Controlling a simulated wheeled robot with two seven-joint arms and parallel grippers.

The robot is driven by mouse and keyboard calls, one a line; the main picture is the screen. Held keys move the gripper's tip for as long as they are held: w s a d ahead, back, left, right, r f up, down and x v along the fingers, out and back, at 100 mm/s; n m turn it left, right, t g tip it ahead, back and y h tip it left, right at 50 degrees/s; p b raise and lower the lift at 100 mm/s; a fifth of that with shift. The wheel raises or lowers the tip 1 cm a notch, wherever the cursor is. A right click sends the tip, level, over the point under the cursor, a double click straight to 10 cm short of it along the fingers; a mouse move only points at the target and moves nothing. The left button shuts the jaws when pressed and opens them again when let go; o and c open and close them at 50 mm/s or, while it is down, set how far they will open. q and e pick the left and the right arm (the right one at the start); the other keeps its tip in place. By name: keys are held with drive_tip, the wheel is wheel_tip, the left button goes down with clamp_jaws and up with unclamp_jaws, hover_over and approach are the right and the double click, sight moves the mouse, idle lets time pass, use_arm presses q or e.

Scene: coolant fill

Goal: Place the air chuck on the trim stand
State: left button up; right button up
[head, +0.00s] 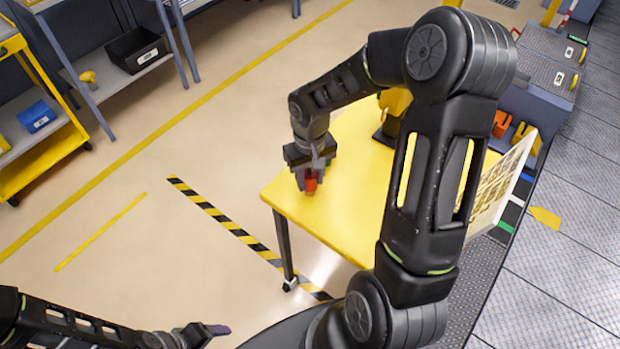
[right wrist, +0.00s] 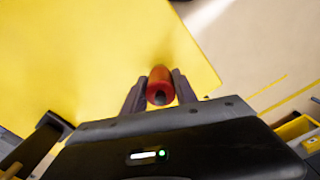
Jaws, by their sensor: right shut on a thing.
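The air chuck, a small red cylinder with a dark end (right wrist: 160,88), is between the fingers of my right gripper (head: 312,180). The gripper is shut on it and points down over the left part of the yellow-topped stand (head: 345,215), which I take as the trim stand. In the right wrist view the chuck shows end-on between both fingers (right wrist: 155,95), with the yellow top behind it. I cannot tell whether the chuck touches the top. My left gripper (head: 205,332) is low at the bottom left, away from the stand; its jaw opening is unclear.
A yellow and black object (head: 390,115) stands at the back of the yellow top, partly behind my right arm. A white printed panel (head: 505,180) is at its right edge. A yellow shelf cart (head: 45,150) with a blue bin (head: 36,116) is far left. The top's front left is clear.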

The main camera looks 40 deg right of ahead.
drive_tip(key=shift+f, duration=0.45)
drive_tip(key=shift+f, duration=0.15)
drive_tip(key=o, duration=1.1)
drive_tip(key=shift+c, duration=0.2)
wheel_tip(320, 180, up, 12)
drive_tip(key=shift+r+b, duration=0.15)
drive_tip(key=shift+b, duration=0.3)
